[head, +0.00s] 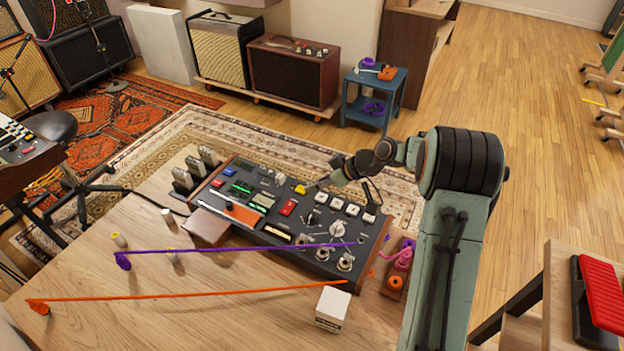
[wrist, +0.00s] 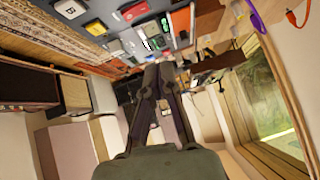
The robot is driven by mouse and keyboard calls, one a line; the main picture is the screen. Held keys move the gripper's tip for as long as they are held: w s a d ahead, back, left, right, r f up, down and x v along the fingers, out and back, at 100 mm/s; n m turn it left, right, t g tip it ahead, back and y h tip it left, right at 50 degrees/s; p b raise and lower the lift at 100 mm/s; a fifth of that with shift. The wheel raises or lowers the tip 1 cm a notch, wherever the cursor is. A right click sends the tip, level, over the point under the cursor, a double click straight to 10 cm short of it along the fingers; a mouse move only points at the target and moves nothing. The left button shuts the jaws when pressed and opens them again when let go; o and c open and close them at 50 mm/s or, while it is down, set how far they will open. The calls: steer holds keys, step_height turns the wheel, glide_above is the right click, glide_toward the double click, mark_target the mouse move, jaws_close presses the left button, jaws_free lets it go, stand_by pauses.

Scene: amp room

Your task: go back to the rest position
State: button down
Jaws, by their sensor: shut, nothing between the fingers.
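My gripper (head: 314,185) hangs over the upper middle of a dark control console (head: 312,224) in the head view. Its slim fingers are together and empty, with the tips close to a yellow button (head: 300,189). I cannot tell whether the tips touch the console. In the wrist view my gripper (wrist: 159,72) points up the picture, fingers together, with the console's coloured buttons beyond. My arm reaches in from the right, bent at the elbow.
The console stands on a wooden table (head: 190,325) with a purple cable (head: 220,249), an orange cable (head: 190,296) and a white box (head: 332,308). A small wooden holder with pink cable (head: 402,258) sits right of the console. A blue side table (head: 364,114) stands behind.

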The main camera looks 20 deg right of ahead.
steer(key=s+a+r+n, duration=0.1)
steer(key=a+r+n, duration=0.2)
steer(key=a+r, duration=0.8)
steer(key=s+a+r+h, duration=0.1)
steer(key=s+a+r, duration=0.1)
steer(key=s+r, duration=0.5)
steer(key=s+d+f+m+g+h, duration=0.1)
steer(key=s+d+f+m+g, duration=0.1)
steer(key=s, duration=0.6)
steer(key=s+d+f+m+g+h, duration=0.1)
steer(key=s+f+m, duration=0.3)
steer(key=s, duration=0.5)
steer(key=s+d+f+m+g+h, duration=0.2)
steer(key=s+f+m+h, duration=0.1)
steer(key=s, duration=0.5)
steer(key=shift+s+d+f+m+g, duration=0.25)
steer(key=shift+d+f+m+g, duration=0.15)
steer(key=shift+f+m, duration=0.25)
